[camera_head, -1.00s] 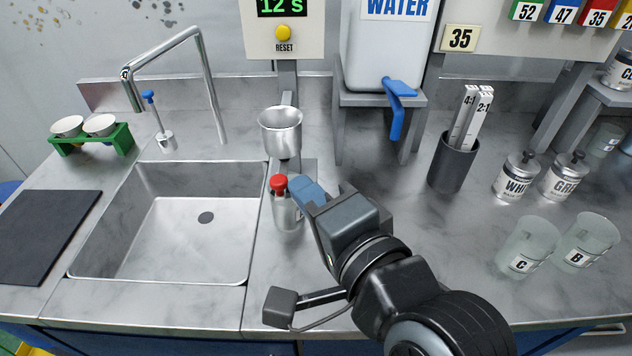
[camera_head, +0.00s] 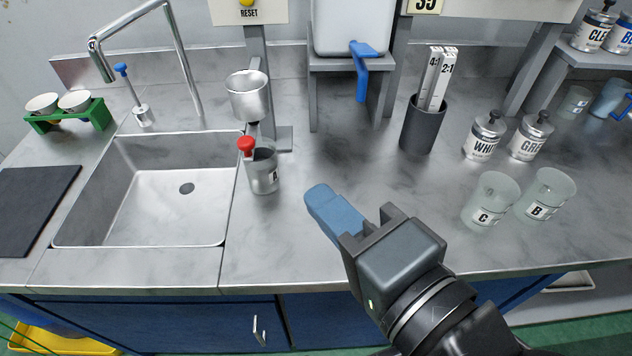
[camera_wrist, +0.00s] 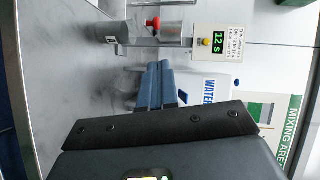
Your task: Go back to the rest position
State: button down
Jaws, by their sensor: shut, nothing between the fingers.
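My gripper (camera_head: 322,205) is in the head view, over the front of the counter, with its blue fingers together and empty. It is apart from the metal cup with a red knob (camera_head: 263,172), which stands upright on the counter to its left, below the metal funnel cup (camera_head: 248,96) on its stand. In the wrist view, the blue fingers (camera_wrist: 157,72) lie side by side, pointing toward the stand with the timer (camera_wrist: 217,43). The red knob (camera_wrist: 152,22) also shows there.
A sink (camera_head: 160,190) with a tap lies to the left. Glass beakers C (camera_head: 490,200) and B (camera_head: 545,194) stand to the right of my gripper. Behind them are labelled jars (camera_head: 485,135) and a dark holder (camera_head: 423,125) with paddles. The water tank (camera_head: 353,27) stands at the back. Bare counter lies between.

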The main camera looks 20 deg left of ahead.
jog(key=shift+s+d, duration=0.3)
jog(key=shift+s, duration=0.05)
dwell(0.3)
